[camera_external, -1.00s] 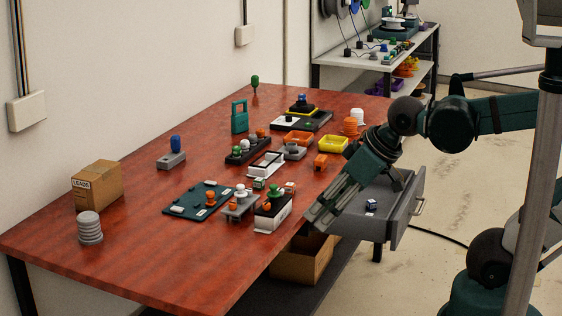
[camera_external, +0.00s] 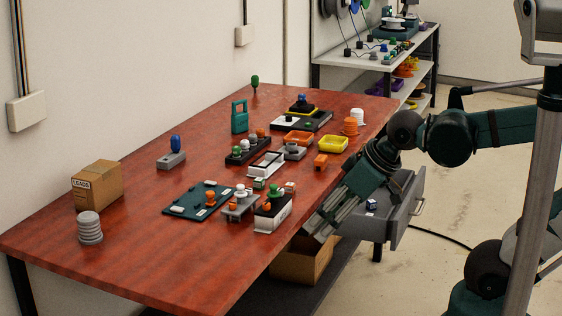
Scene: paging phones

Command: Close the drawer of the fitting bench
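The fitting bench (camera_external: 130,255) has a reddish wooden top. Its grey drawer (camera_external: 395,232) stands pulled out at the right side, with a pale handle (camera_external: 419,206) on its front. A small dark blue and white item (camera_external: 371,206) lies inside the drawer. My gripper (camera_external: 312,232) points down and left at the bench's right edge, left of the drawer front, and is apart from the handle. My forearm hides part of the drawer. The fingers look close together, but I cannot tell whether they are open or shut.
Several fittings and trays stand on the bench, with a black and white block (camera_external: 272,212) close to my gripper. A cardboard box (camera_external: 300,262) sits below the bench top. Floor (camera_external: 460,215) right of the drawer is clear except for a black cable (camera_external: 445,238).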

